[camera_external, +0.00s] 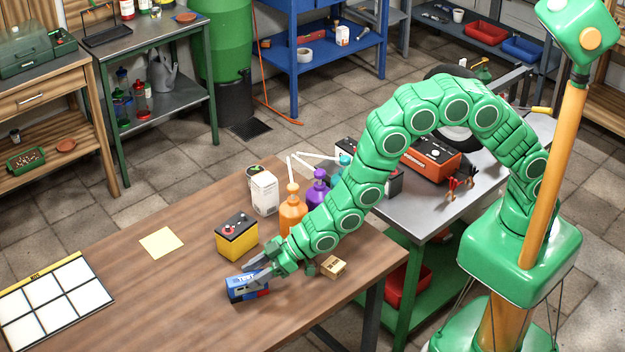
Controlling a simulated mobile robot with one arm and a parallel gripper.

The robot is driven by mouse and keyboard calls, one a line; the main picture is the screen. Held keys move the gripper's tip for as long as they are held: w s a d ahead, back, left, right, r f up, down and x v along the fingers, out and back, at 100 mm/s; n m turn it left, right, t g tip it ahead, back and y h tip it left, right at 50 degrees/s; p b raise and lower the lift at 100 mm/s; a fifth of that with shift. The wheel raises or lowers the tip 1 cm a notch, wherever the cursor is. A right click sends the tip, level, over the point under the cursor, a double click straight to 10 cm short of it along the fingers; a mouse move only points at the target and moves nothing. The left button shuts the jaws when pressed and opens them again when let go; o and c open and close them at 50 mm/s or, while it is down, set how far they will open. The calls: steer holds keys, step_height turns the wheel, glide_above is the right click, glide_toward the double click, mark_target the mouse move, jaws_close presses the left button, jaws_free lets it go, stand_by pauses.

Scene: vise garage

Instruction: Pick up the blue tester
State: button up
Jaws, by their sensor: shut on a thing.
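The blue tester (240,290) is a small blue box with a dark and red side, near the front edge of the wooden table (160,310). My gripper (257,277) comes down from the right and is shut on the tester, with fingers over its right part. Part of the tester is hidden behind the fingers. I cannot tell whether it touches the table or is slightly raised.
A yellow battery (237,238) stands just behind the tester. Orange (292,215) and purple (318,186) pump bottles and a white container (264,193) stand farther back. A small tan block (333,266) lies to the right. A yellow sheet (161,242) and a white grid panel (52,300) lie left.

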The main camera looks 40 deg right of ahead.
steer(key=shift+c, duration=1.2)
steer(key=shift+r, duration=0.55)
step_height(320, 180, up, 2)
steer(key=s+a+r+v, duration=0.1)
steer(key=v, duration=1.6)
steer(key=shift+a+r, duration=0.25)
steer(key=shift+r, duration=0.1)
